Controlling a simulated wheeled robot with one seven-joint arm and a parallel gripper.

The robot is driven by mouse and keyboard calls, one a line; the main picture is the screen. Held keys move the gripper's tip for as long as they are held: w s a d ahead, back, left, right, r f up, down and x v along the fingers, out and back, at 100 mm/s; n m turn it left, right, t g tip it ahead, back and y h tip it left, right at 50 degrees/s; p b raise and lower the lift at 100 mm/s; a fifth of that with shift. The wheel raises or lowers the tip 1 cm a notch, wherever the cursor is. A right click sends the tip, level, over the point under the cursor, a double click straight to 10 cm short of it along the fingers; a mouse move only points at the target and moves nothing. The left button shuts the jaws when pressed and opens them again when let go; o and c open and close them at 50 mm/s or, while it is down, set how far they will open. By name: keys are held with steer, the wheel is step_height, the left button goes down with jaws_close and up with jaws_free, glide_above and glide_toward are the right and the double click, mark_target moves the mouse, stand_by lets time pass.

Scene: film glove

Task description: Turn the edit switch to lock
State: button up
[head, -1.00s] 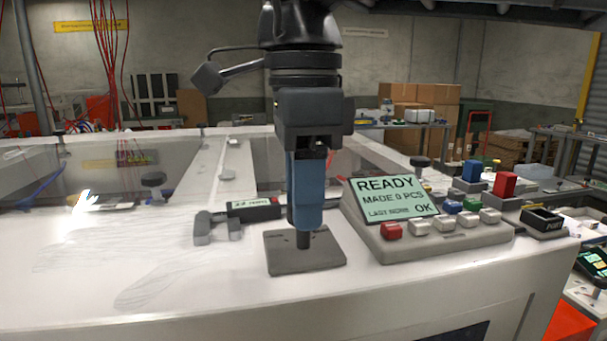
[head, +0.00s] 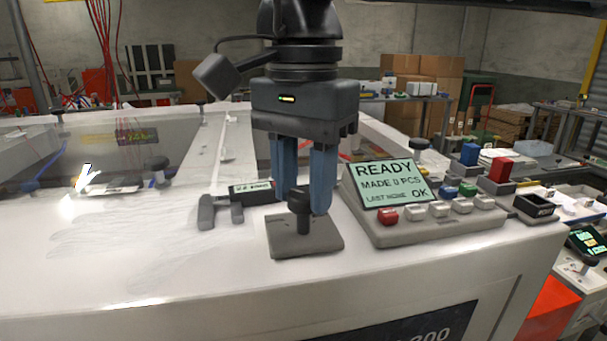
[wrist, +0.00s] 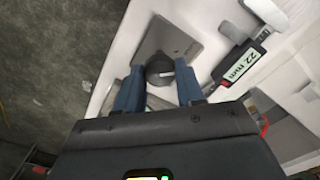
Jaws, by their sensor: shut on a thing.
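The edit switch is a dark grey knob (head: 300,222) on a short shaft, standing on a square grey plate (head: 290,246) on the white machine top. My gripper (head: 303,210) points straight down with its two blue fingers on either side of the knob, shut on it. In the wrist view the round knob (wrist: 160,70) sits between the fingertips (wrist: 158,82), with the plate (wrist: 182,42) beyond it. A pale mark shows on the knob there. I cannot read any lock or edit lettering on the plate.
A digital caliper (head: 222,208) lies close left of the plate. A console (head: 430,225) with a READY display (head: 393,184) and several coloured buttons stands close to the right. The machine top is clear in front and at the left.

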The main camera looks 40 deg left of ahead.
mark_target(304, 193)
steer(key=shift+n, duration=0.4)
steer(key=o, duration=1)
steer(key=shift+o, duration=0.2)
steer(key=shift+r+b, duration=0.5)
steer(key=shift+r, duration=3.45)
